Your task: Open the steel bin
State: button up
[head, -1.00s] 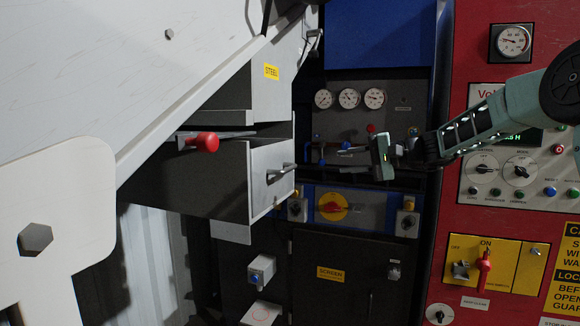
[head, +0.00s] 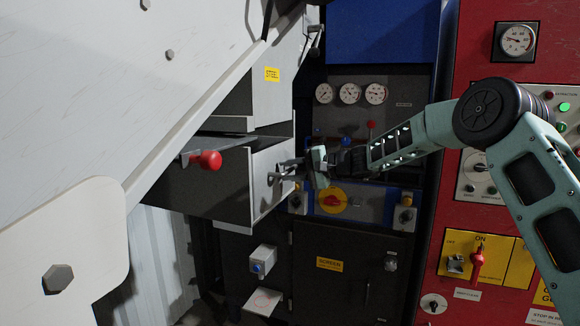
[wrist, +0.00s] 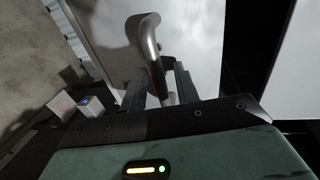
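The steel bin (head: 210,190) is a dark box with a pale front face, below a yellow STEEL label (head: 272,74) in the head view. A dark gap shows along its top. Its metal bar handle (head: 283,178) is on the front face and appears as a curved grey bar in the wrist view (wrist: 146,42). My gripper (head: 290,170) is at the handle, reaching in from the right. In the wrist view its two fingers (wrist: 160,85) stand apart, one on each side of the bar. Small gaps seem to show, so the fingers look open around it.
A white sloping panel (head: 90,90) fills the left. A red control panel (head: 450,215) stands at the right.

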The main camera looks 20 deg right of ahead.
jog(key=shift+a, duration=0.15)
grip_shut()
jog(key=shift+f, duration=0.1)
